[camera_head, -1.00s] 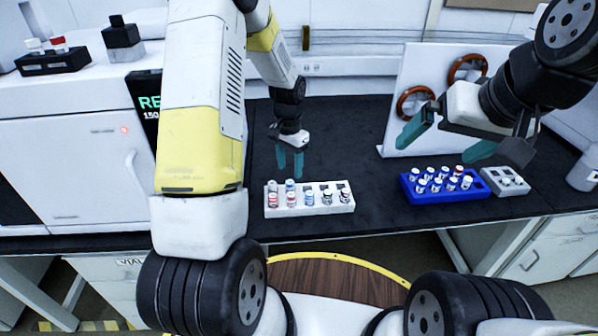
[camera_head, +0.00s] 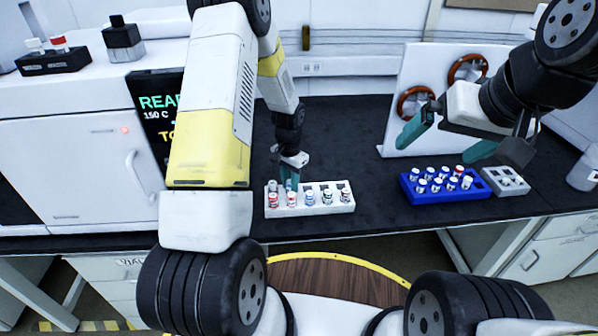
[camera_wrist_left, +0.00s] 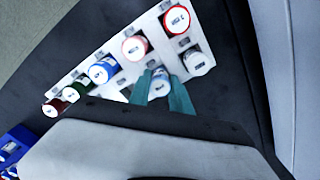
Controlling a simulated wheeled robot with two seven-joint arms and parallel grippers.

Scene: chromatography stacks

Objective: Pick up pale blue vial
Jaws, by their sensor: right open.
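A white rack (camera_head: 330,209) holds several capped vials on the bench. In the left wrist view, a pale blue-banded vial (camera_wrist_left: 160,88) stands in the rack's row nearer the gripper. My left gripper (camera_head: 289,181) is low over the back left of the rack. Its teal fingers (camera_wrist_left: 161,92) lie on either side of that vial, very close to it. Whether they press on it cannot be told. The fingers partly hide the vial in the head view. My right gripper (camera_head: 445,143) is open and empty, above the bench on the right.
A white-capped vial (camera_wrist_left: 197,62) stands beside the left fingers. The other row has red-, blue- and dark-banded vials. A blue rack (camera_head: 438,197) with vials and a small grey rack (camera_head: 515,183) stand to the right. The bench between the racks is clear.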

